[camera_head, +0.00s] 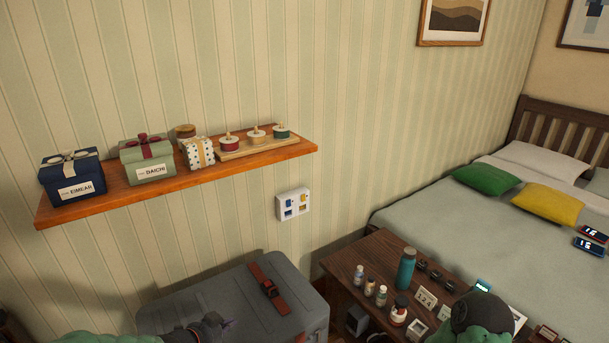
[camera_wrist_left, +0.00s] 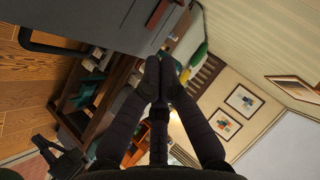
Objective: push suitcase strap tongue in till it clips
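The grey suitcase (camera_head: 215,295) lies against the wall at the bottom of the head view. A red-brown strap (camera_head: 278,301) with a dark buckle (camera_head: 269,288) crosses its top near the right end. The tongue cannot be made out apart from the buckle. My left gripper (camera_head: 229,323) is over the front of the suitcase, left of the strap and apart from it. In the left wrist view its fingertips (camera_wrist_left: 159,75) are together with nothing seen between them. The suitcase (camera_wrist_left: 105,22) and strap (camera_wrist_left: 158,14) also show there.
A wooden table (camera_head: 345,262) with bottles, a teal flask (camera_head: 405,268) and small items stands right of the suitcase, partly behind my right arm. A wall shelf (camera_head: 115,199) with gift boxes hangs above. A bed (camera_head: 440,217) is at the right.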

